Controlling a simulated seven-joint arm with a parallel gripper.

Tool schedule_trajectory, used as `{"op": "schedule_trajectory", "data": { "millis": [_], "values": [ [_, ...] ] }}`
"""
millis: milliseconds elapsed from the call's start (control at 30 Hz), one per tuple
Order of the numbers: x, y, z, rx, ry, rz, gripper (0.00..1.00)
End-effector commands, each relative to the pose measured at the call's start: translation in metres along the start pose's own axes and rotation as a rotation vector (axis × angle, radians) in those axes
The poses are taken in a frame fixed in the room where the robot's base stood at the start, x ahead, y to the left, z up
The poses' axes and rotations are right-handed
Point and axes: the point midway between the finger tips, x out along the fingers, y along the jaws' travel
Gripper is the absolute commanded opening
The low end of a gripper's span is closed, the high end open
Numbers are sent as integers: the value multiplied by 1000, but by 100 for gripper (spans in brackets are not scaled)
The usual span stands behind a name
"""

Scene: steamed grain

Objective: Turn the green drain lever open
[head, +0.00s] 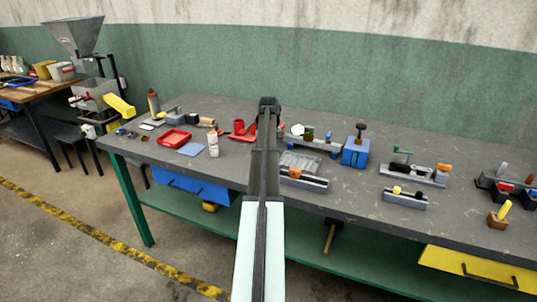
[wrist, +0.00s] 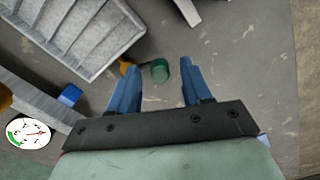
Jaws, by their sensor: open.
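In the wrist view, a short green cylindrical grip (wrist: 160,70), seemingly the drain lever's handle, shows just beyond and between my fingertips. A thin dark piece seems to join it to a small orange part (wrist: 127,68) at its left. My gripper (wrist: 157,77) has two blue fingers spread wide, with nothing held. Whether the fingers are level with the green grip I cannot tell. In the head view, my gripper (head: 268,103) is over the middle of the bench, and my arm hides what lies behind it. I cannot surely pick out the same lever there.
A grey ridged metal tray (wrist: 85,28) lies at upper left in the wrist view, with a blue block (wrist: 70,95) and a dial gauge (wrist: 28,133) below it. The grey bench (head: 345,205) holds a blue box (head: 356,153) and several fixtures. Bare bench lies right of my fingers.

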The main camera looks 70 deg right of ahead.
Motion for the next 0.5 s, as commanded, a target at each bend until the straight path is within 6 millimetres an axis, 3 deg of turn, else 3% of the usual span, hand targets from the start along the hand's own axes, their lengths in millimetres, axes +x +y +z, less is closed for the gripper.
{"op": "schedule_trajectory", "data": {
  "millis": [500],
  "values": [
    [-93, 1, -1, 0, 1, 1, 49]
  ]
}}
